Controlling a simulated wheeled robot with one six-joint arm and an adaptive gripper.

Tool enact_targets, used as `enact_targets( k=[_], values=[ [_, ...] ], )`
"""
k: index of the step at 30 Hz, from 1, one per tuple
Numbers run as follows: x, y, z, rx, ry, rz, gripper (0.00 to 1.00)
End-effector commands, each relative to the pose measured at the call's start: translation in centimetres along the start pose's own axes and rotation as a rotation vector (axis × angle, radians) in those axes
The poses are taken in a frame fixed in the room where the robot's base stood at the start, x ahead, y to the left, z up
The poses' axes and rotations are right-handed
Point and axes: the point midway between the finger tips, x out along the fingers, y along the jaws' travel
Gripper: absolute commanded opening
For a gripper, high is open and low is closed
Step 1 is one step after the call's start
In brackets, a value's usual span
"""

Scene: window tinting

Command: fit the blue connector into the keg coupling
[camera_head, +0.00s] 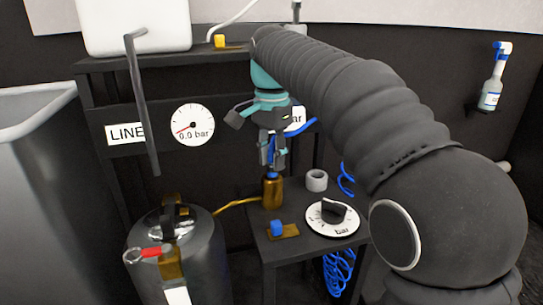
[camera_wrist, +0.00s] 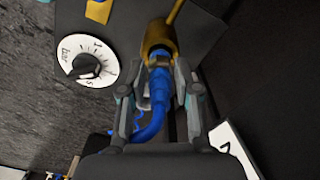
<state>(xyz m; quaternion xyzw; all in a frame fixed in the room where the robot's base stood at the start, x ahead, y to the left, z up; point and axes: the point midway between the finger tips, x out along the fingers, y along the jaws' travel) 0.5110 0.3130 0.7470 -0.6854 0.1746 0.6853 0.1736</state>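The blue connector (camera_wrist: 160,88) is between the fingers of my gripper (camera_wrist: 164,76), which are closed in on both sides of it. A blue hose curves away from its rear. Its front end meets the mouth of the brass coupling (camera_wrist: 157,38) in the wrist view; I cannot tell how deep it sits. In the head view my gripper (camera_head: 272,160) points down just above the brass coupling (camera_head: 272,192), which stands upright on the small dark table. Some blue shows at the coupling's top. The fingers partly hide the connector there.
A grey ring (camera_head: 317,180), a dial (camera_head: 332,217) and a blue-topped brass piece (camera_head: 278,228) share the small table (camera_head: 300,247). A yellow hose (camera_head: 237,206) runs from the coupling toward the metal keg (camera_head: 203,250). A gauge (camera_head: 192,125) reads 0.0 bar.

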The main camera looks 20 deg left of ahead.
Motion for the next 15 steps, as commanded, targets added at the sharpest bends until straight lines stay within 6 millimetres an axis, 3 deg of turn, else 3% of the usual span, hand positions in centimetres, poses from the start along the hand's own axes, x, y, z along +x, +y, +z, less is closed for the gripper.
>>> enact_targets(
  k=[11,15],
  values=[
    [-0.2,0.0,0.0,0.000,0.000,0.000,0.49],
    [-1.6,0.0,0.0,0.000,0.001,-0.001,0.49]
  ],
)
